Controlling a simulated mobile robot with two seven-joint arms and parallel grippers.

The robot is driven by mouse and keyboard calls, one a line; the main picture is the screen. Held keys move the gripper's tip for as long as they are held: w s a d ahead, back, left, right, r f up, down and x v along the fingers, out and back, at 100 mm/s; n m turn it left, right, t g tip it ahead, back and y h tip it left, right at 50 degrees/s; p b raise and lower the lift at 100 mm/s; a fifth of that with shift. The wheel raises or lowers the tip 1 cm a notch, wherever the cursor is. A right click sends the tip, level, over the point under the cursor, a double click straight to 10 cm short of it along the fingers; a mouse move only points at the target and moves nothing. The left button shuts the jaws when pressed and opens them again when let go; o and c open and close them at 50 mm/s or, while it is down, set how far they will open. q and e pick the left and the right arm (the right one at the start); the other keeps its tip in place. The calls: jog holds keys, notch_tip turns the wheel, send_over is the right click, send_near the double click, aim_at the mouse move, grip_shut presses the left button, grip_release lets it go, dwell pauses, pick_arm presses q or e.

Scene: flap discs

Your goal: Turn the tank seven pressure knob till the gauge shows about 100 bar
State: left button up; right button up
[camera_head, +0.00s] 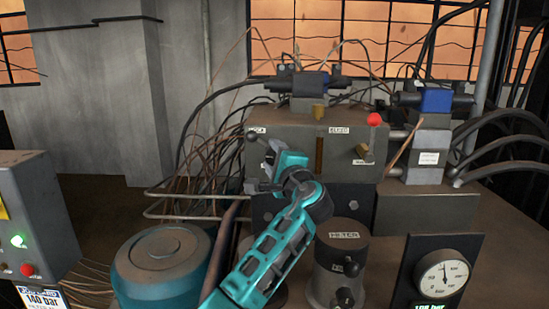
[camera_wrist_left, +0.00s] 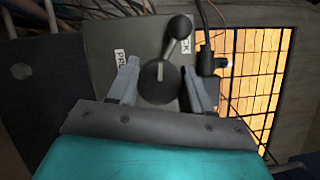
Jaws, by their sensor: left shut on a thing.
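My left gripper (camera_head: 270,162) is at the left end of the grey-brown valve block (camera_head: 290,135). In the left wrist view its two fingers stand on either side of a round black knob (camera_wrist_left: 158,84) with a pale line on its face, and are shut on it.
A lever with a dark ball (camera_wrist_left: 180,27) sticks out close beside the knob. A red ball (camera_head: 374,119) tops another lever. A grey control box (camera_head: 35,215) with a 140 bar sign (camera_head: 42,299) stands left.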

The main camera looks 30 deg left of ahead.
pick_arm(q)
jog(key=shift+n, duration=0.4)
pick_arm(e)
jog(key=shift+s+f, duration=0.2)
jog(key=shift+s, duration=0.05)
pick_arm(q)
jog(key=o, duration=1)
jog(key=shift+o, duration=0.2)
pick_arm(e)
jog(key=shift+w+d, duration=0.1)
jog(key=shift+w+r, duration=0.1)
pick_arm(q)
jog(key=r+v, duration=0.1)
jog(key=v, duration=1.1)
jog(key=shift+s+d+f, duration=0.3)
jog(key=shift+s, duration=0.05)
pick_arm(e)
jog(key=shift+s, duration=0.25)
